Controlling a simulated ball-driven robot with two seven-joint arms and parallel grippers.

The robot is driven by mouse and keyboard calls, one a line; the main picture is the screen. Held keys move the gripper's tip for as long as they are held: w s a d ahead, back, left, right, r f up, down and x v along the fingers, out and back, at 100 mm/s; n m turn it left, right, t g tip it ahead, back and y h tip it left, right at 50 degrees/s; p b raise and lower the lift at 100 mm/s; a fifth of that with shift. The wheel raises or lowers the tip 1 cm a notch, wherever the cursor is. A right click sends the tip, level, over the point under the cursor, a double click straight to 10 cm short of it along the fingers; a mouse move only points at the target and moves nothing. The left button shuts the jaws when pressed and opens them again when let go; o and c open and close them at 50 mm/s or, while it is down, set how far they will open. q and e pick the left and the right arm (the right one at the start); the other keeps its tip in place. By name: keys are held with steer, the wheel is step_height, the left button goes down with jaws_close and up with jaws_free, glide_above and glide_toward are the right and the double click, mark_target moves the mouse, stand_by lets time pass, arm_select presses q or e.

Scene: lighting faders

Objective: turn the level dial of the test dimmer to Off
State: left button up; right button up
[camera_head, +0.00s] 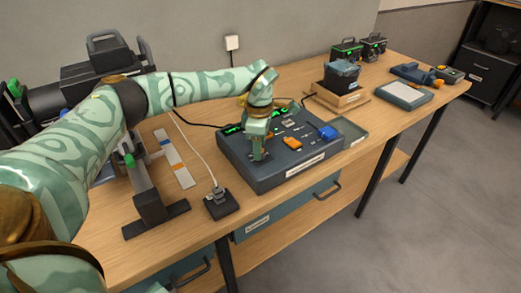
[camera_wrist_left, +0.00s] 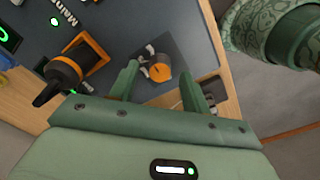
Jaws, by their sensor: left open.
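The test dimmer looks like the dark grey console (camera_head: 292,177) on the bench, with green lights, an orange part and a blue plug on top. In the left wrist view its panel (camera_wrist_left: 120,22) carries a small round dial (camera_wrist_left: 160,72) with an orange and grey face on a darker square plate. My left gripper (camera_head: 259,155) points down over the console's near left part. In the wrist view my left gripper (camera_wrist_left: 158,75) is open, its fingers on either side of the dial with gaps showing. The gripper hides the dial in the head view. My right gripper is out of view.
An orange and black part (camera_wrist_left: 80,65) stands on the panel beside the dial. A black socket block (camera_head: 221,204) with a white cable sits left of the console. A grey-green tray (camera_head: 352,133) adjoins its right side. A wooden box (camera_head: 341,97) stands behind.

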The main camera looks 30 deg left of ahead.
arm_select(q)
steer(key=shift+f, duration=0.65)
steer(key=c, duration=1)
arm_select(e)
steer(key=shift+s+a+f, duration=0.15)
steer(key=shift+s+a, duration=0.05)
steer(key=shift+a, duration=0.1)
